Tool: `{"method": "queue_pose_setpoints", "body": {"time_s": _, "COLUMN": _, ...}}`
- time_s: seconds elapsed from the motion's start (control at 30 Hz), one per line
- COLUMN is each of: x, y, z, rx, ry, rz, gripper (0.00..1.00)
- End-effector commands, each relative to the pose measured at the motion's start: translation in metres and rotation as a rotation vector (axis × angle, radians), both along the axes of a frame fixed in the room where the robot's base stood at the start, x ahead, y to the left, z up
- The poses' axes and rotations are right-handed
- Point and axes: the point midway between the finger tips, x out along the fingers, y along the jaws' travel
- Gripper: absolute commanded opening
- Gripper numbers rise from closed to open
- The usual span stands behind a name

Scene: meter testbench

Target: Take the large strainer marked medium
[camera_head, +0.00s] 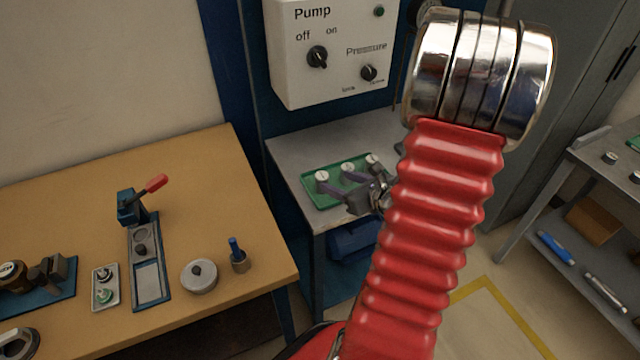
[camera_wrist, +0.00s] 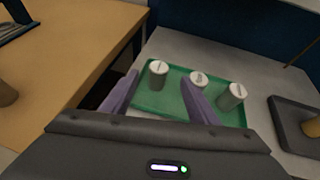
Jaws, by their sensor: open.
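Three grey cylinders with white tops stand upright on a green tray (camera_head: 312,190): a left one (camera_wrist: 158,75), a middle one (camera_wrist: 198,80) and a right one (camera_wrist: 233,97). They are probably the strainers. Each top has a small dark mark, too small to read, so I cannot tell which is medium. They look alike in size. My gripper (camera_head: 368,185) is open and empty above the near side of the tray. In the wrist view its two purple fingers (camera_wrist: 159,81) point towards the cylinders. The left cylinder shows between them, and the right finger partly covers the middle one.
The tray lies on a grey bench (camera_head: 285,150) below the pump control box (camera_head: 330,50). A dark tray (camera_wrist: 295,125) lies to the right in the wrist view. A wooden table (camera_head: 215,150) with several tools stands left. A shelf unit (camera_head: 560,170) stands right.

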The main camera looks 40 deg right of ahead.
Motion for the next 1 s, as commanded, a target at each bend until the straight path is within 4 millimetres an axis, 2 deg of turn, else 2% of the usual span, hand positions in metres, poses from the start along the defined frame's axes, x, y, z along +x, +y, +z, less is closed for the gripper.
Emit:
{"method": "queue_pose_setpoints", "body": {"time_s": 0.2, "x": 0.018, "y": -0.001, "z": -0.009, "rx": 0.002, "ry": 0.001, "rz": 0.001, "gripper": 0.54}}
{"method": "queue_pose_setpoints", "body": {"time_s": 0.67, "x": 0.024, "y": -0.001, "z": -0.012, "rx": 0.001, "ry": 0.000, "rz": 0.000, "gripper": 0.54}}
{"method": "queue_pose_setpoints", "body": {"time_s": 1.0, "x": 0.060, "y": -0.002, "z": -0.029, "rx": 0.001, "ry": 0.000, "rz": 0.002, "gripper": 0.54}}
